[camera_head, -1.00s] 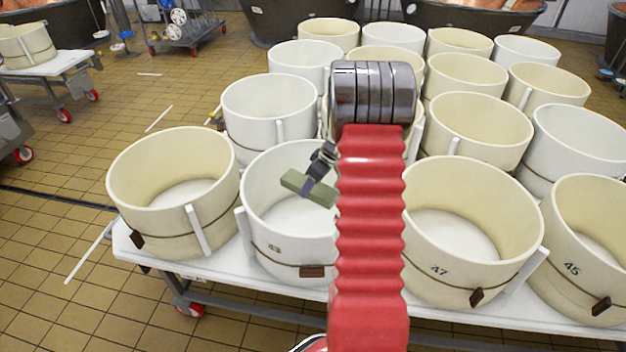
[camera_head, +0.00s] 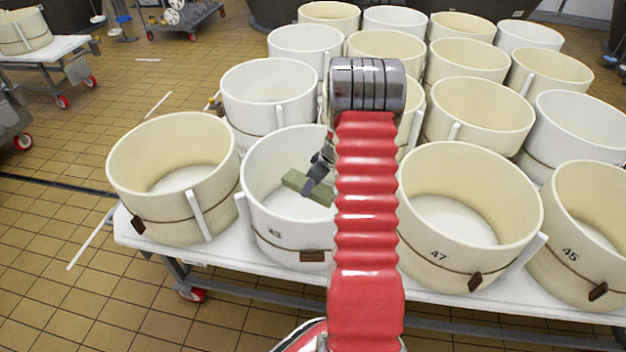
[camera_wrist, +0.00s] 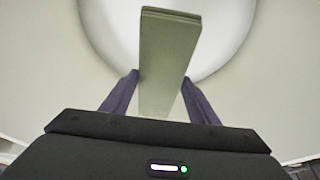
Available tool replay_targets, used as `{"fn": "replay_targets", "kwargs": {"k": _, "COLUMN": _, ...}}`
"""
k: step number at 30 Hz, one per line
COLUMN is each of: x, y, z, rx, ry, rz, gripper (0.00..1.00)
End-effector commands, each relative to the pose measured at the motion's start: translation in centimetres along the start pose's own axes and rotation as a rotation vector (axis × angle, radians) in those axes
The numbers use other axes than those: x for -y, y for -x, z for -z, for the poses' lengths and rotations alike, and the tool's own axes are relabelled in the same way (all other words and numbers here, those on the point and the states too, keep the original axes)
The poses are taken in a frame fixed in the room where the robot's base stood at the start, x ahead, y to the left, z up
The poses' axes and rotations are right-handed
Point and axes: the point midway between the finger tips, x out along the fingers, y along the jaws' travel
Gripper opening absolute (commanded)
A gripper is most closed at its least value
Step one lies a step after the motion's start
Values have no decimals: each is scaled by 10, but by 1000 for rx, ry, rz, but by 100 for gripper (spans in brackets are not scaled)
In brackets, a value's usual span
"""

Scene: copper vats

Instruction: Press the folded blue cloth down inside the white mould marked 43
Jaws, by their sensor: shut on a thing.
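The mould marked 43 (camera_head: 284,237) is an open white tub at the front of the table, second from the left. My gripper (camera_head: 315,188) is inside its opening, tilted down. It is shut on a folded cloth (camera_head: 293,180), which looks olive green, not blue. The wrist view shows the cloth (camera_wrist: 167,45) as a long flat-sided block between my two fingers (camera_wrist: 158,95), with the mould's pale floor (camera_wrist: 228,30) beyond it. Whether the cloth touches the floor or wall, I cannot tell. My arm hides the mould's right side in the head view.
A cream mould (camera_head: 170,215) stands close on the left, and the mould marked 47 (camera_head: 450,262) on the right. Mould 45 (camera_head: 580,270) is at the far right. More moulds crowd the table behind. Tiled floor (camera_head: 60,260) is open at the left.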

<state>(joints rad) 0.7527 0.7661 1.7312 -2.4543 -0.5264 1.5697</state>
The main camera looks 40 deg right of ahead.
Motion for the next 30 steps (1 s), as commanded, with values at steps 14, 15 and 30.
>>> {"fn": "replay_targets", "kwargs": {"k": 14, "x": 0, "y": -31, "z": -12, "rx": 0, "ry": 0, "rz": 0, "gripper": 26}}
{"fn": "replay_targets", "kwargs": {"k": 15, "x": 0, "y": -33, "z": -13, "rx": 0, "ry": 1, "rz": 0, "gripper": 26}}
{"fn": "replay_targets", "kwargs": {"k": 30, "x": 0, "y": -65, "z": -26, "rx": 0, "ry": 1, "rz": 1, "gripper": 26}}
